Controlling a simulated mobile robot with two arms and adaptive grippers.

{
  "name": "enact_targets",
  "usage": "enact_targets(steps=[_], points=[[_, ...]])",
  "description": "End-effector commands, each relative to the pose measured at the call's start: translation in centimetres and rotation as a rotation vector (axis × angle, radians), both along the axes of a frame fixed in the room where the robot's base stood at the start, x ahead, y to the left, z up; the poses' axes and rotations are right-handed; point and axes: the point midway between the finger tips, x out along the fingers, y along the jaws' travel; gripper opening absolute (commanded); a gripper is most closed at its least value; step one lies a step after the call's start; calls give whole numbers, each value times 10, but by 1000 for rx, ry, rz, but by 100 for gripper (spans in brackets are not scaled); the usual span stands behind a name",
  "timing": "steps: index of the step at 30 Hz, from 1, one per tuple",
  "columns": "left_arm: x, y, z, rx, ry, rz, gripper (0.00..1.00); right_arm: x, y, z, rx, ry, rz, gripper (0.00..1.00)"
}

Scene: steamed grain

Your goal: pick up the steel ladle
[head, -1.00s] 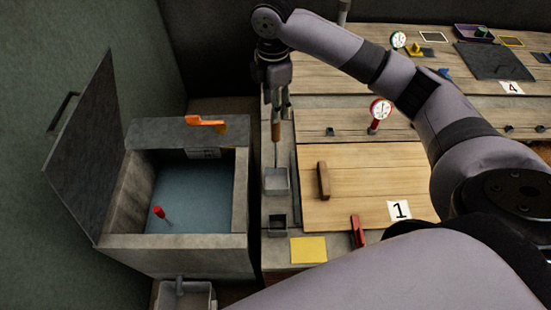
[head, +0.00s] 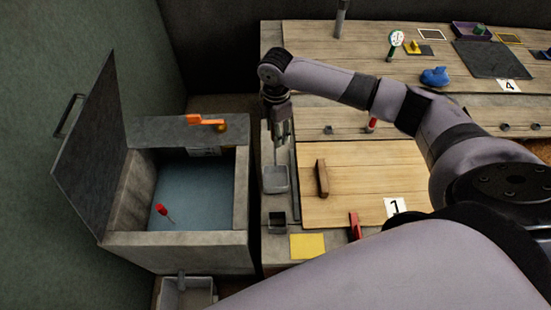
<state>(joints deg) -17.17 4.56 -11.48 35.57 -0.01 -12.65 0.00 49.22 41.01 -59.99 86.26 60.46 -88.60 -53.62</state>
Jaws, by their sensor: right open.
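I cannot make out a steel ladle for certain. My right gripper (head: 280,142) points down above the small grey square container (head: 275,179) at the table's left edge. It is open, with nothing clearly seen between its fingers. The brown-handled tool seen there earlier does not show now; the gripper or container may hide it. My left gripper is out of view.
The open grey tank (head: 242,195) at left holds blue liquid and a red-topped stick (head: 161,209); its lid (head: 88,150) stands raised.

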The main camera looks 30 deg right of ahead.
Motion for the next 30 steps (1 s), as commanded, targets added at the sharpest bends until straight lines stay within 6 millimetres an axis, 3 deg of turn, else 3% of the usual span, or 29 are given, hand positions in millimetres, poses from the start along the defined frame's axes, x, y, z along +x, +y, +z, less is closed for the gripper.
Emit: enact_targets(steps=[2, 22, 30], points=[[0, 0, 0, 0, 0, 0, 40, 0, 0, 0, 0, 0, 0, 45], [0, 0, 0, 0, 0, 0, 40, 0, 0, 1, 0, 0, 0, 0], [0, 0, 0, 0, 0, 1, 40, 0, 0, 0, 0, 0, 0, 0]])
